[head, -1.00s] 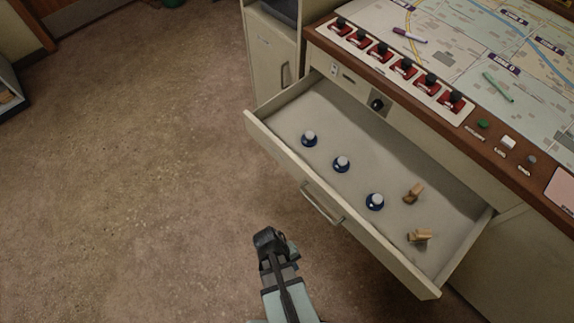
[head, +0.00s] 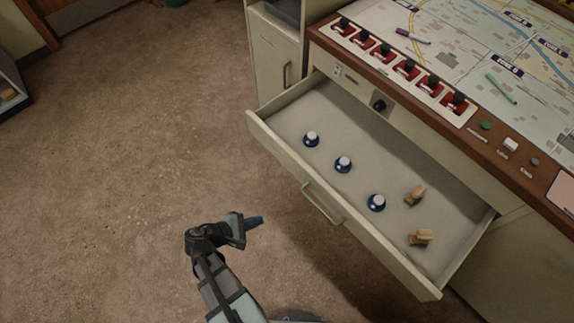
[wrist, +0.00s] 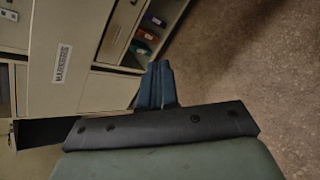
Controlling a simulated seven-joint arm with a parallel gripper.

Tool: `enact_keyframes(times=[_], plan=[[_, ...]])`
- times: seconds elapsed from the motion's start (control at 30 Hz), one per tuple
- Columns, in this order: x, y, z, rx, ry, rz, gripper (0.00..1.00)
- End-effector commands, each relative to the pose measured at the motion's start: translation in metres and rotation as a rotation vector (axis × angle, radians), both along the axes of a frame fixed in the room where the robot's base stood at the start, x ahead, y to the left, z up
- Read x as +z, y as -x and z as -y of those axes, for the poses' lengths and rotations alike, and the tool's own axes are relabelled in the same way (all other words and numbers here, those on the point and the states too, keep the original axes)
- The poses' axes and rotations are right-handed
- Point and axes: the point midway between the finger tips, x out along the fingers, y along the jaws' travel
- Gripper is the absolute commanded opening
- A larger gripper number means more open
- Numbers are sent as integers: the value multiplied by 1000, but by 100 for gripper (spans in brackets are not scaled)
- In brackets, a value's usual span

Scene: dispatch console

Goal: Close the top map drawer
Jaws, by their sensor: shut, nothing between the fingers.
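The top map drawer (head: 400,254) is pulled well out of the cream console in the head view. Its front has a bar handle (head: 322,205). Inside lie several blue-and-white round pieces (head: 343,164) and small tan wooden pieces (head: 416,195). My gripper (head: 257,221) is shut and empty, in front of and apart from the drawer front, left of the handle, with its blue fingers pointing toward it.
The console top carries a map board (head: 470,50) and a row of red-based black switches (head: 408,68). A narrow cabinet (head: 276,60) stands left of the drawer. The brown floor (head: 120,190) to the left is open. In the wrist view, coloured items (wrist: 146,40) sit in an opening.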

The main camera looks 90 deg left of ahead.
Motion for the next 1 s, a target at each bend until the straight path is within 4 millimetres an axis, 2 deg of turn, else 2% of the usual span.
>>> enact_keyframes(times=[0.1,0.23,0.4,0.5,0.7,1.0], plan=[[20,1,-21,92,-16,152,0],[47,2,-39,192,-19,354,0],[82,5,-52,285,8,618,0],[95,7,-54,316,47,735,0],[100,5,-53,339,157,847,0],[100,-2,-59,355,217,888,0]])
